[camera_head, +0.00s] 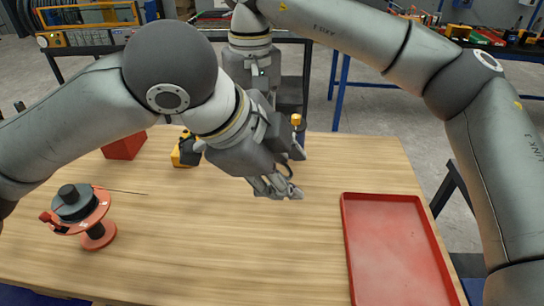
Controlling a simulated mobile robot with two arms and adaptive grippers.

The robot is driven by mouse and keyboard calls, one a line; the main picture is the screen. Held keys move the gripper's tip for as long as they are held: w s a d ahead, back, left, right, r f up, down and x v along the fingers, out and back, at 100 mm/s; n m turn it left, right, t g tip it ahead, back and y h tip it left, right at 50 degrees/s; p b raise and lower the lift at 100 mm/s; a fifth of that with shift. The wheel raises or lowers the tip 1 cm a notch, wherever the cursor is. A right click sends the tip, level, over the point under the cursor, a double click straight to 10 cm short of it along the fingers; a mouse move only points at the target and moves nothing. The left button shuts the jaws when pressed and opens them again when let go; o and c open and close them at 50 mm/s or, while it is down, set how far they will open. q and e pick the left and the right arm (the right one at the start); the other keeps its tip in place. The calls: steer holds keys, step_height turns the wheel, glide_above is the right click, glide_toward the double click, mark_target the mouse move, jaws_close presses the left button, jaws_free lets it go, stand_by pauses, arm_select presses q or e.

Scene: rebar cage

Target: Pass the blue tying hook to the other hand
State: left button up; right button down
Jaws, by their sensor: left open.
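My left gripper (280,187) is low over the middle of the wooden table, its fingers open and pointing down to the right. My right arm comes in from the right across the top, and its wrist hangs behind my left wrist. The right fingers are hidden there, so their state cannot be seen. A small orange-yellow tip (297,120) stands up just beyond my left gripper; I cannot tell what it belongs to. A dark curved piece (285,170) shows beside the left fingers. I cannot make out a blue tying hook; it may be hidden behind the left gripper.
A red tray (347,235), empty where seen, lies on the right of the wooden table (220,250). A red-and-black wire reel (80,205) stands at left with a thin wire sticking out. A red box (123,145) and a yellow-black tool (184,152) sit at the back left. The front middle is clear.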

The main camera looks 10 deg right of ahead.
arm_select(q)
steer(key=shift+d+f, duration=0.1)
steer(key=shift+f, duration=0.05)
jaws_close()
arm_select(e)
steer(key=c, duration=1.1)
jaws_free()
steer(key=shift+c, duration=0.2)
steer(key=shift+r, duration=0.1)
